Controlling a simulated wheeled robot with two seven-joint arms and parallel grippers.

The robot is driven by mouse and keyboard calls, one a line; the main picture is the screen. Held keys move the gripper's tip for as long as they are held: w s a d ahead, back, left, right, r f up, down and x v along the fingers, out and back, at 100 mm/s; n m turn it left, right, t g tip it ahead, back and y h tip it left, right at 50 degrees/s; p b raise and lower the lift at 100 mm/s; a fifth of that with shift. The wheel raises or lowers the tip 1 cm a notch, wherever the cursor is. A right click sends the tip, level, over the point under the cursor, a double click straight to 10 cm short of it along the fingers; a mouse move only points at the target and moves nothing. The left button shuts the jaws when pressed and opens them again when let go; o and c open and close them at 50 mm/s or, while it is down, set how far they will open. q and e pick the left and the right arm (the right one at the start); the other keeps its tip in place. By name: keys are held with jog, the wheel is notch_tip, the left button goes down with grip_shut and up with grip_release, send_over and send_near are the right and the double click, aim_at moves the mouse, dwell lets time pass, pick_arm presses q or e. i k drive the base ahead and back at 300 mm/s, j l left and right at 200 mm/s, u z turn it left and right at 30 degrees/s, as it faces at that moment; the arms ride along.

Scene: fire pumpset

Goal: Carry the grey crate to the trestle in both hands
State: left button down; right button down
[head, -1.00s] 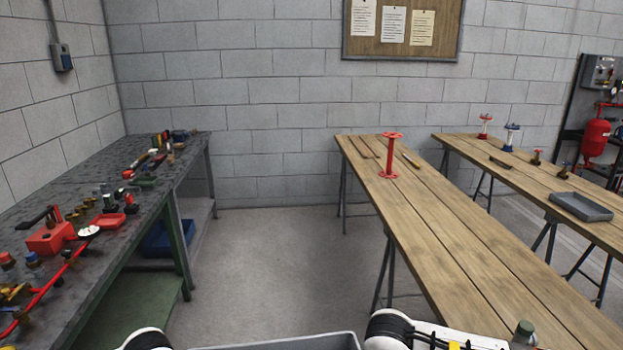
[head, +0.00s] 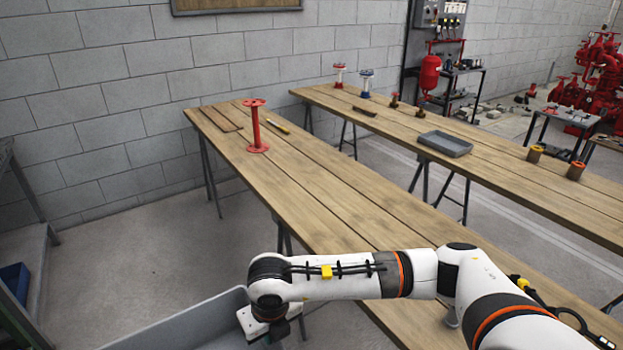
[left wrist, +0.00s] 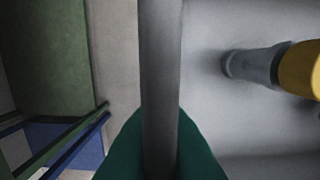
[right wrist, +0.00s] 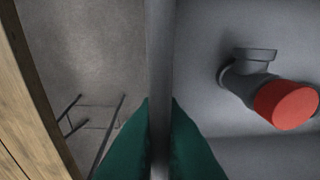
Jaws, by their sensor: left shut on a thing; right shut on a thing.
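The grey crate (head: 190,325) shows at the bottom of the head view, held in front of me; its near part is cut off. My right gripper (right wrist: 160,128) is shut on one rim of it, with green fingers on both sides of the wall. My left gripper (left wrist: 160,130) is shut on another rim; it is out of the head view. Inside the crate lie a grey fitting with a yellow end (left wrist: 300,70) and one with a red end (right wrist: 287,104). A plank-topped trestle (head: 330,190) stands ahead, partly behind my right arm.
A red flanged spool (head: 256,128) and thin strips stand or lie on the near trestle's far end. A second trestle (head: 500,160) behind bears a grey tray (head: 445,144) and small fittings. Bare floor lies left of the near trestle.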

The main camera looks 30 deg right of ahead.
aim_at(313, 188)
jog(key=i+z, duration=0.1)
jog(key=i, duration=0.9)
jog(key=i+j+z, duration=0.1)
jog(key=i, duration=0.9)
jog(key=i+z, duration=0.45)
jog(key=i+j+z, duration=0.15)
jog(key=i+z, duration=0.25)
jog(key=i, duration=0.2)
jog(key=i+z, duration=0.3)
jog(key=z, duration=0.15)
jog(key=i+j+z, duration=0.1)
jog(key=i+z, duration=0.3)
jog(key=z, duration=1.1)
jog(key=k+l, duration=0.05)
